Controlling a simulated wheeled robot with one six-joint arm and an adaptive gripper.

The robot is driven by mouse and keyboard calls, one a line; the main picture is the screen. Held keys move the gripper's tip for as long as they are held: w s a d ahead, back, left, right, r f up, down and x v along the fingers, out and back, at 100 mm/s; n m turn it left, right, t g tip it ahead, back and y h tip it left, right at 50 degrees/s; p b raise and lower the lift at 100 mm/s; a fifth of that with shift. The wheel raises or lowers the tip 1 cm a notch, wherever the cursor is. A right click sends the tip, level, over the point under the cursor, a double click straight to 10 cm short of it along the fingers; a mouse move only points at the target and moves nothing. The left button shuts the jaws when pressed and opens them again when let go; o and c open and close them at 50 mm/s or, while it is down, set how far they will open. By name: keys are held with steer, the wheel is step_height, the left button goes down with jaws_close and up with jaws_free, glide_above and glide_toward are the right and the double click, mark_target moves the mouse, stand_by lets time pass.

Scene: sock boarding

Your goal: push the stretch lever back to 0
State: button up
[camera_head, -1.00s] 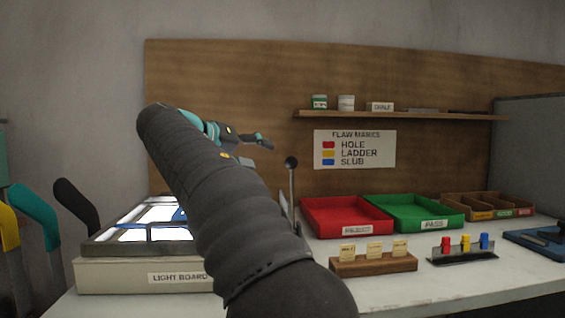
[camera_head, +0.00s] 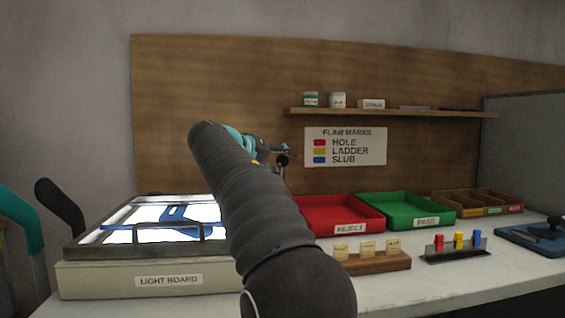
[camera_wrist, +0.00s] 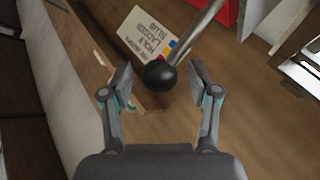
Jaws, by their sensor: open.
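The stretch lever is a metal rod with a round black knob; in the wrist view the knob (camera_wrist: 160,76) sits between my two fingertips and the rod (camera_wrist: 197,32) runs up and right from it. My gripper (camera_wrist: 159,82) is open, with a finger on either side of the knob; I cannot tell whether either touches it. In the head view my gripper (camera_head: 274,150) is at the knob, beyond my arm, and the arm hides most of the lever. The lever's scale and its 0 mark do not show.
The light board (camera_head: 95,279) with a blue form (camera_head: 172,217) on its lit top lies left of my arm. The red reject tray (camera_head: 335,217) and green pass tray (camera_head: 405,211) stand to the right. A block with cards (camera_head: 385,262) is in front of them. A wooden panel (camera_head: 220,80) rises behind.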

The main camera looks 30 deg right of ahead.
steer(key=shift+w+d+f, duration=0.15)
steer(key=shift+w+d, duration=0.05)
steer(key=shift+d, duration=0.3)
jaws_close()
steer(key=shift+w+p, duration=0.1)
steer(key=shift+p, duration=0.25)
